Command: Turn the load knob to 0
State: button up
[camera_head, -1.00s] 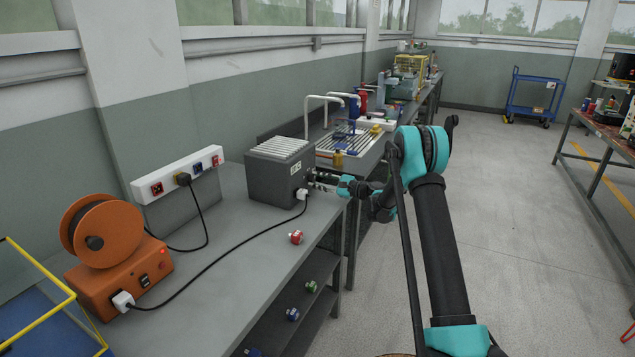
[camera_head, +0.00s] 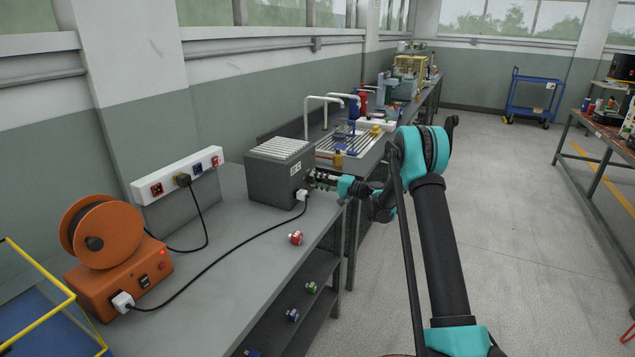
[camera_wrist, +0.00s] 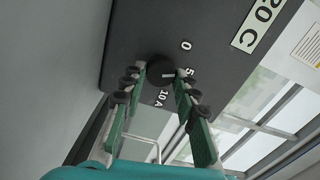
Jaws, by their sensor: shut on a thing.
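The load box (camera_head: 277,172) is a dark grey box with a slatted top on the bench. In the wrist view its dark panel (camera_wrist: 130,35) carries the marks 0, 5 and 10 A around a round black load knob (camera_wrist: 157,70). A short white line on the knob points right, roughly toward 5. My gripper (camera_wrist: 161,75) is shut on the knob, one green finger on each side. In the head view my gripper (camera_head: 313,178) meets the box's right face, and the knob is hidden there.
A white plug and black cable (camera_head: 240,245) run from the box to an orange reel unit (camera_head: 118,265). A red-and-white piece (camera_head: 296,238) lies near the bench edge. The aisle floor (camera_head: 520,220) is clear.

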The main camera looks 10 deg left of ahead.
jog(key=n, duration=0.5)
jog(key=shift+s+n, duration=0.1)
jog(key=shift+n, duration=0.3)
dwell(0.4)
jog(key=o, duration=1.2)
jog(key=shift+c, duration=0.2)
jog(key=shift+d, duration=0.15)
jog(key=v, duration=1.1)
jog(key=shift+d, duration=0.4)
jog(key=shift+s+r, duration=0.1)
